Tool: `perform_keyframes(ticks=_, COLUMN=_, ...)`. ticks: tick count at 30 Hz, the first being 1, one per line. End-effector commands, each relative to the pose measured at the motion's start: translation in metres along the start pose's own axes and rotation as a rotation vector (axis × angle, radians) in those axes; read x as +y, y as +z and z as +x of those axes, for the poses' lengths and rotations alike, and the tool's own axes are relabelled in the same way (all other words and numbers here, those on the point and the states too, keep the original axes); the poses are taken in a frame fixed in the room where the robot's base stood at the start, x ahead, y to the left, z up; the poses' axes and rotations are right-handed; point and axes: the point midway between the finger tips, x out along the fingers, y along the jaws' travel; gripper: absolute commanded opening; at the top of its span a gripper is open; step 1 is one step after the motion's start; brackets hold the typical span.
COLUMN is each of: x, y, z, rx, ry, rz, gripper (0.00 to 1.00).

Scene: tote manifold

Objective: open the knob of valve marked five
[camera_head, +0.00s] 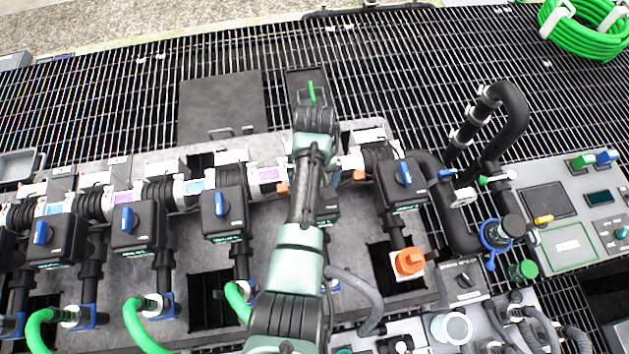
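A row of black valve boxes with blue knobs runs across the manifold. The rightmost valve (401,190) has its blue knob (404,173) in plain view. To its left, another valve (327,208) is mostly hidden behind my arm, and its knob does not show. Further left are a valve (224,222) and two more (136,235) (55,247), with a further one cut by the left edge. Number markings are too small to read, so I cannot tell which is five. My arm reaches up the middle over the manifold. My gripper's fingers are hidden beyond the wrist.
An orange fitting (409,262) sits below the rightmost valve. Thick black pipes (512,110) rise at right, beside a grey control panel (570,245). Green hoses (137,322) leave the lower left. Dark grating (400,60) lies behind, with a green hose coil (585,35).

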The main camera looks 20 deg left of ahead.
Motion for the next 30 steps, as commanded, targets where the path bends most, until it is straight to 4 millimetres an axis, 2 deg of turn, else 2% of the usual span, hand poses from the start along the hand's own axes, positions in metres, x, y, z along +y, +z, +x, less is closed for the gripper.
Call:
perform_keyframes(ticks=5, x=0.000, y=0.000, z=-0.002, rx=-0.001, ry=0.000, rz=0.001, gripper=1.00)
perform_keyframes(ticks=8, x=0.000, y=0.000, z=-0.010, rx=0.001, ry=0.000, rz=0.001, gripper=1.00)
perform_keyframes(ticks=11, x=0.000, y=-0.001, z=-0.025, rx=0.003, ry=0.001, rz=0.001, gripper=1.00)
perform_keyframes(ticks=18, x=0.001, y=-0.001, z=-0.079, rx=0.006, ry=0.002, rz=0.001, gripper=1.00)
perform_keyframes(ticks=24, x=0.001, y=-0.001, z=-0.115, rx=0.003, ry=0.001, rz=0.001, gripper=1.00)
perform_keyframes(ticks=30, x=0.000, y=0.000, z=-0.129, rx=0.000, ry=0.000, rz=0.001, gripper=1.00)
